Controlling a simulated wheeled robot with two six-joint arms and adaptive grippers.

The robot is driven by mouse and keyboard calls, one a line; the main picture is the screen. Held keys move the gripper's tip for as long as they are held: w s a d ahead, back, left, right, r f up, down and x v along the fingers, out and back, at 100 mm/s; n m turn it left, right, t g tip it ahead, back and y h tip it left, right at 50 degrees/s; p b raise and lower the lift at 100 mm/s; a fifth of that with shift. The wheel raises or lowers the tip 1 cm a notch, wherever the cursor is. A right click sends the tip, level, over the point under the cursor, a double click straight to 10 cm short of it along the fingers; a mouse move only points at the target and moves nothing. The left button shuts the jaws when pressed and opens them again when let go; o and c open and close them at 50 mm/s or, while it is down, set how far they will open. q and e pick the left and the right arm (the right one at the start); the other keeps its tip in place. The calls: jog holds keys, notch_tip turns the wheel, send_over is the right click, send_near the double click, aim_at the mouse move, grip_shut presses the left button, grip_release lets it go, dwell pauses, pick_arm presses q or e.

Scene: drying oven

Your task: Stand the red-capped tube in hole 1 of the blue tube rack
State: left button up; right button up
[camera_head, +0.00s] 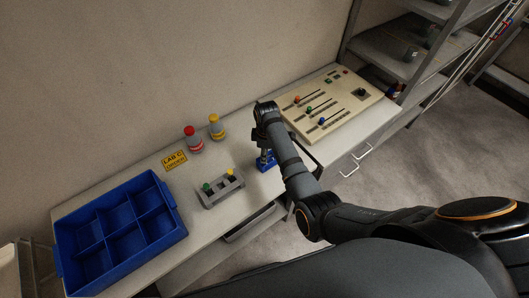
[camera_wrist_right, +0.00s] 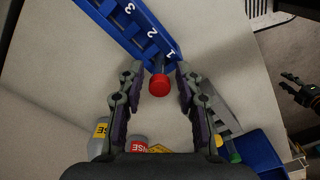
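The blue tube rack (camera_wrist_right: 130,28) runs across the top of the right wrist view, with the numbers 3, 2 and 1 on it. In the head view the rack (camera_head: 266,165) is mostly hidden under my right arm. The red-capped tube (camera_wrist_right: 158,85) is at the rack's number 1 end, its cap facing the wrist camera. It seems to stand in hole 1, but its lower part is hidden. My right gripper (camera_wrist_right: 159,82) is open, with a finger on each side of the cap and gaps between. My left gripper (camera_wrist_right: 304,94) appears open and empty, far off at the right edge.
A grey rack (camera_head: 222,192) with green- and yellow-capped tubes stands left of the blue rack. Red- and yellow-topped bottles (camera_head: 194,143) (camera_head: 216,129) stand behind it. A blue divided bin (camera_head: 160,190) is at left, a control panel (camera_head: 335,105) at right.

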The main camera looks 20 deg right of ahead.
jog(key=shift+o, duration=0.2)
jog(key=shift+r, duration=0.1)
notch_tip(320, 180, up, 12)
jog(key=shift+d, duration=0.15)
jog(key=shift+s, duration=0.1)
dwell(0.7)
